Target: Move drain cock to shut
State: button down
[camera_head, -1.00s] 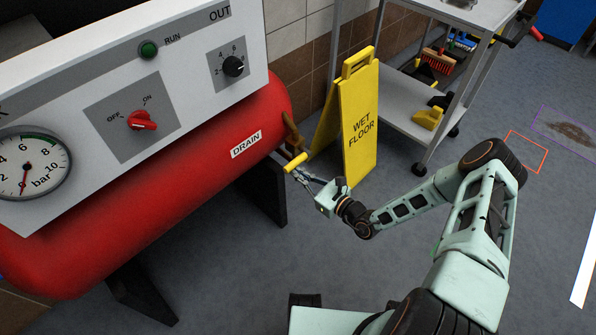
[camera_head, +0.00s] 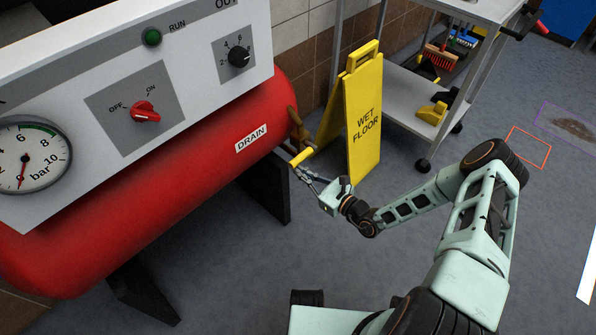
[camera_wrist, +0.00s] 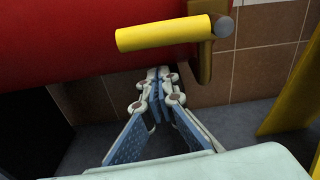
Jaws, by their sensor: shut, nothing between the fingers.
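The drain cock's yellow lever (camera_head: 302,157) sits on a brass fitting (camera_head: 297,125) at the right end of the red tank, beside the DRAIN label (camera_head: 251,138). In the wrist view the yellow lever (camera_wrist: 160,34) lies nearly level across the top, joined to a grey pivot at its right. My gripper (camera_head: 298,172) is just below the lever in the head view. In the wrist view my gripper (camera_wrist: 160,75) has its fingertips together, below the lever, with nothing between them. I cannot tell whether the fingertips touch the lever.
The red tank (camera_head: 190,185) and white control panel (camera_head: 110,95) fill the left. A yellow wet floor sign (camera_head: 364,120) stands close behind my gripper. A metal cart (camera_head: 405,105) stands beyond it. Grey floor below the lever is clear.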

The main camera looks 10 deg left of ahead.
jog(key=p+v, duration=0.1)
jog(key=v, duration=0.8)
jog(key=shift+s+d+f+p, duration=0.25)
jog(key=shift+d+f+p, duration=0.1)
jog(key=shift+f, duration=0.1)
